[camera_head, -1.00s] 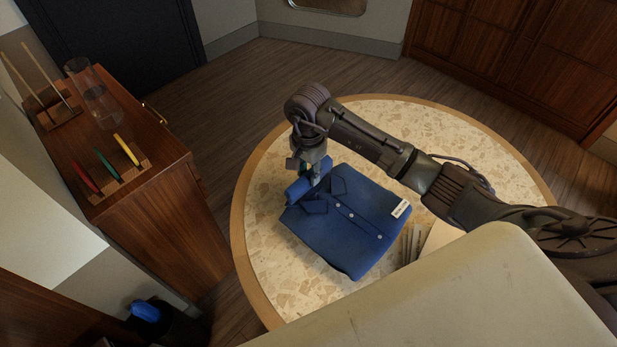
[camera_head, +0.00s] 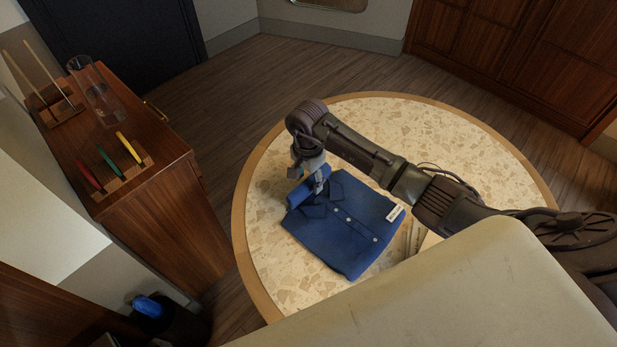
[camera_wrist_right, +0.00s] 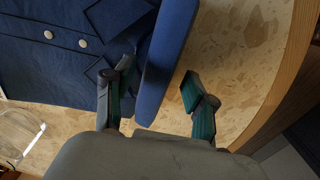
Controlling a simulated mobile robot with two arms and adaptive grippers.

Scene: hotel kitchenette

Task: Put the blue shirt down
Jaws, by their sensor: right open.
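The blue shirt (camera_head: 342,225) is neatly folded, with buttons, a collar and a white tag, and lies on the round table (camera_head: 262,250). My right gripper (camera_head: 316,186) is over its collar end, fingers pointing down. In the right wrist view the green-padded fingers of the right gripper (camera_wrist_right: 158,82) are apart, on either side of the thick rolled blue edge of the shirt (camera_wrist_right: 165,60). A gap shows between the edge and the right-hand finger; contact with the other finger is unclear. My left gripper is not in view.
A wooden cabinet (camera_head: 165,215) at left holds a glass vase (camera_head: 97,95) and a rack with coloured items (camera_head: 112,165). The table's far side is clear.

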